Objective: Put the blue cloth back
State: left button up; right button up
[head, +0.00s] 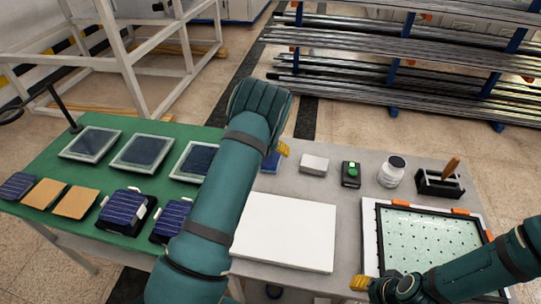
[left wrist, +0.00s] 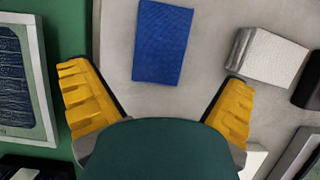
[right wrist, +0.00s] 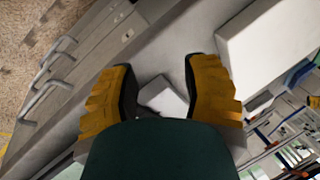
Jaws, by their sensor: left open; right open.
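The blue cloth (left wrist: 162,42) lies flat on the grey tabletop in the left wrist view. In the head view only a part of the cloth (head: 271,162) shows beside my left arm, which hides the rest. My left gripper (left wrist: 155,76) is open above the table, its yellow fingers spread to either side of the cloth's near end, with nothing between them in its grip. In the head view one yellow fingertip of it shows. My right gripper (right wrist: 158,68) is open and empty near the table's front edge, by the framed green sheet (head: 430,235).
A white block (head: 314,164), a green-lit device (head: 351,174), a white bottle (head: 391,171) and a black holder (head: 440,184) stand along the back. A large white slab (head: 285,232) lies in front. Framed panels (head: 142,152) and dark blue cells (head: 124,212) cover the green mat left.

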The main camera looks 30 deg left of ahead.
pick_arm(q)
jog(key=v, duration=0.5)
dwell(0.3)
jog(key=shift+f, duration=0.1)
